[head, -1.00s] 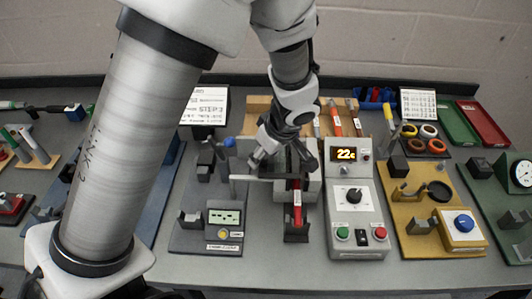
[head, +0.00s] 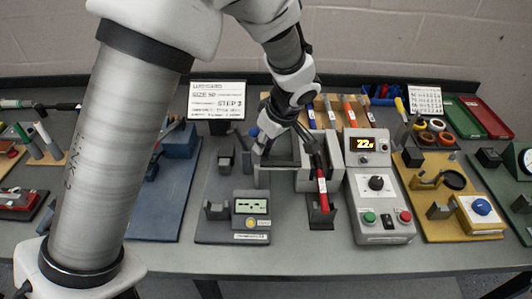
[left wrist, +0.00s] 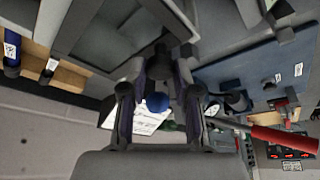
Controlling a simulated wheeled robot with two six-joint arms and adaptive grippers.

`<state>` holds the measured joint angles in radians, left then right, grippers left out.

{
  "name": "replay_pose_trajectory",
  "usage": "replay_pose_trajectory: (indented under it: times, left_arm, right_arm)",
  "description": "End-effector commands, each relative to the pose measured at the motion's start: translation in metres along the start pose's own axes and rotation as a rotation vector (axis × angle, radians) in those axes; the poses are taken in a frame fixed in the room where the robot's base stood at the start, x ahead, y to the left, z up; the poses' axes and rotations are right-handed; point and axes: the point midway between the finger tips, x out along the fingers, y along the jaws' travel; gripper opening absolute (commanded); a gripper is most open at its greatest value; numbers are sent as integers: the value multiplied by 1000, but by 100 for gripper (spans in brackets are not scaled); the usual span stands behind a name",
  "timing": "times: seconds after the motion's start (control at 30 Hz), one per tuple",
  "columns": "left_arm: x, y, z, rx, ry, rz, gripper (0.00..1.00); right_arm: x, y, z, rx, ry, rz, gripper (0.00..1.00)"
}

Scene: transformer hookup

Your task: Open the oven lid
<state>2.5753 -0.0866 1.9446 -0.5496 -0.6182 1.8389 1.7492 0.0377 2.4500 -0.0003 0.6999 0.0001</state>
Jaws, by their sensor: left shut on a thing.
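The oven (head: 310,175) is a grey box at the bench centre, joined on its right by a control panel (head: 378,200) with a lit display reading about 22. My left gripper (head: 264,148) is at the oven's left side, beside a grey framed part that looks like the lid (head: 282,152). In the left wrist view the gripper (left wrist: 165,62) is shut at the edge of a grey recessed frame (left wrist: 110,30). The gripped part, probably the lid's handle, is mostly hidden by the fingers. I cannot tell the lid's exact angle. My right gripper is out of view.
A red-handled tool (head: 322,190) stands in a holder in front of the oven. A meter station (head: 250,208) is at front left. A yellow station (head: 445,195) is to the right. A sign (head: 217,100) stands behind. The front bench strip is clear.

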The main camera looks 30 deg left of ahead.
Motion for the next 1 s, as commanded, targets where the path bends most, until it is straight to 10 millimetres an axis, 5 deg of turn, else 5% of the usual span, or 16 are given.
replay_pose_trajectory:
  times: [0.27,0.3,0.37,0.73,1.0]
  left_arm:
    - [2,-5,0,7,2,-14,0]
    - [2,-5,0,7,2,-15,38]
    - [2,-5,0,7,2,-14,55]
    - [-5,-3,-1,5,4,-8,55]
    - [-64,-3,-2,4,5,-4,55]
  right_arm:
    - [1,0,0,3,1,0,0]
    - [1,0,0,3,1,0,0]
    - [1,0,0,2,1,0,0]
    - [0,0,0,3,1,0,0]
    - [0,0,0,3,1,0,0]
